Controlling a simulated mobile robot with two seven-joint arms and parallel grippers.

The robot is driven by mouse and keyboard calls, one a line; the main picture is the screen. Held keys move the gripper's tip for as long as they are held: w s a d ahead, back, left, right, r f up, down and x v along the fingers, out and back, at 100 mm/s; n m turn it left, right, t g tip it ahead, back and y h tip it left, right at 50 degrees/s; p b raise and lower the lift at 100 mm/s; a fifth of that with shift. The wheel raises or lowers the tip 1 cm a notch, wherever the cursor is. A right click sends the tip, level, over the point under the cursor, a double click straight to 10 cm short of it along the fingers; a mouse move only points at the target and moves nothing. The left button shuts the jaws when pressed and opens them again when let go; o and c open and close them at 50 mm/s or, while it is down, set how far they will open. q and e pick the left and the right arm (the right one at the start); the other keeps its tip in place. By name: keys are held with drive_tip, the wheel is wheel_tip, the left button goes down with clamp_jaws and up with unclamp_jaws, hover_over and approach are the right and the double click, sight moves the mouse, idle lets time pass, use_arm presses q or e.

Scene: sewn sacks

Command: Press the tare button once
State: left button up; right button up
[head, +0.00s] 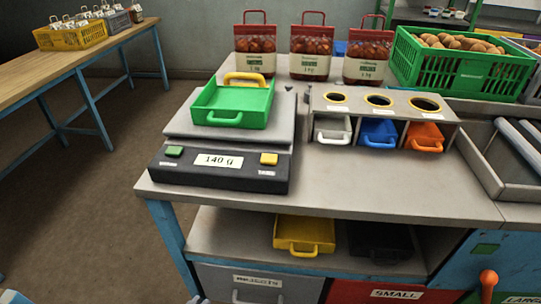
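The scale (225,180) stands at the left end of the workbench. Its display (218,161) reads 140 g. A green button (174,151) sits on the left of its front panel and a yellow button (268,158) on the right. Small labels are under both buttons, too small to read, so I cannot tell which is tare. A green tray (232,110) rests on the scale's plate, with a yellow handle (246,78) at its back.
Three red bagged sacks (310,66) stand behind the scale. A holder with white, blue and orange scoops (378,132) is to its right, and a green crate (462,70) behind that. A yellow tray (304,232) lies on the shelf below. The bench front is clear.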

use_arm(q)
clamp_jaws()
idle(1.3)
